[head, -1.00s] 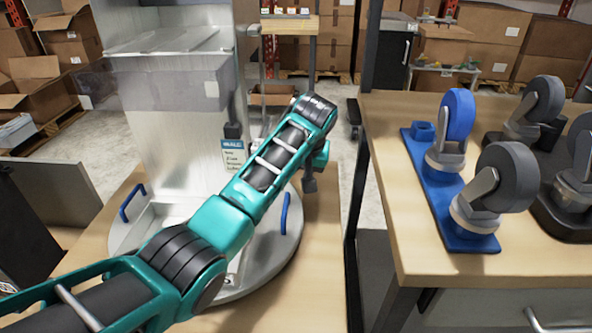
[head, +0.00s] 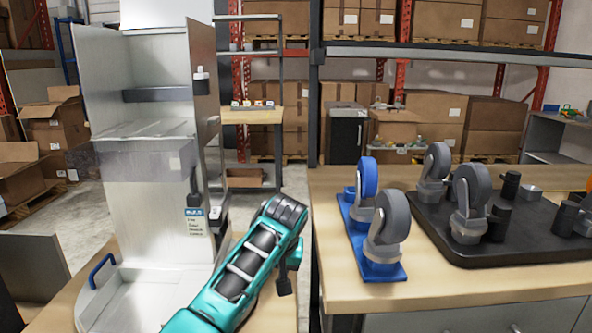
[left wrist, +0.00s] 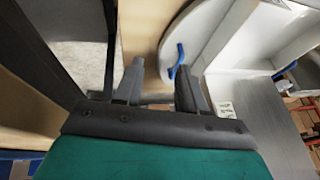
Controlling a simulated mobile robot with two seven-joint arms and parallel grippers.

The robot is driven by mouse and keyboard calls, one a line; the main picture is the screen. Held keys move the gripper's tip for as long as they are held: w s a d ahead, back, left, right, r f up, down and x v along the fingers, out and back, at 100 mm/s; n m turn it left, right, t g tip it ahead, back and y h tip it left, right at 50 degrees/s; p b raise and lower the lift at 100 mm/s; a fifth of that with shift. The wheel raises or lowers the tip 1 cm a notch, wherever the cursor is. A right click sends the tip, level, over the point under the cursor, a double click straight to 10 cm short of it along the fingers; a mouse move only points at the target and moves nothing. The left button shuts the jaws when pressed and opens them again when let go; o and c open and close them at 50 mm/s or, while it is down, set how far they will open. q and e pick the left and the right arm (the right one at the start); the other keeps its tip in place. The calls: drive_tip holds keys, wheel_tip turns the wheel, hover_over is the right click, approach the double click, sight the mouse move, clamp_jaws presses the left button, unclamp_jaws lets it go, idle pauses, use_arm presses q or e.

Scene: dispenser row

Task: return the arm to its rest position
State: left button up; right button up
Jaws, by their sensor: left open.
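My teal left arm (head: 245,268) reaches up from the bottom of the head view, in front of the dispenser's right side. My left gripper (head: 284,284) hangs small and dark at its end, pointing down. In the left wrist view its two fingers (left wrist: 158,88) are apart with nothing between them. Beyond the fingers are a round pale base and a blue handle (left wrist: 176,61); I see no clear contact. My right arm and gripper are not in view.
A tall metal dispenser (head: 150,215) with a blue handle (head: 102,271) stands at left. On the wooden table (head: 450,280) at right are a blue plate with casters (head: 378,265) and a black tray (head: 500,250) with casters and dark cylinders. A shelf post stands between.

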use_arm(q)
drive_tip(key=s+a+f+h+p, duration=0.1)
drive_tip(key=s+f, duration=0.2)
drive_tip(key=f, duration=0.2)
drive_tip(key=s+a+f+t+h+p, duration=0.1)
drive_tip(key=s+a+f, duration=0.1)
drive_tip(key=s+f, duration=0.2)
drive_tip(key=s+a+f+m+t+h+p, duration=0.1)
drive_tip(key=s+f, duration=0.2)
drive_tip(key=f, duration=0.3)
drive_tip(key=shift+s+a+f+p, duration=0.25)
drive_tip(key=shift+s+p, duration=0.05)
drive_tip(key=shift+p, duration=0.05)
drive_tip(key=s+a+r+t+p, duration=0.1)
drive_tip(key=s+a, duration=0.3)
drive_tip(key=s, duration=0.6)
drive_tip(key=s+a+r+m+t+h+p, duration=0.1)
drive_tip(key=s+a+r+t+p, duration=0.1)
drive_tip(key=s, duration=0.8)
drive_tip(key=shift+a+r+t+p, duration=0.15)
drive_tip(key=shift+a+t+p, duration=0.15)
drive_tip(key=shift+a+t, duration=0.6)
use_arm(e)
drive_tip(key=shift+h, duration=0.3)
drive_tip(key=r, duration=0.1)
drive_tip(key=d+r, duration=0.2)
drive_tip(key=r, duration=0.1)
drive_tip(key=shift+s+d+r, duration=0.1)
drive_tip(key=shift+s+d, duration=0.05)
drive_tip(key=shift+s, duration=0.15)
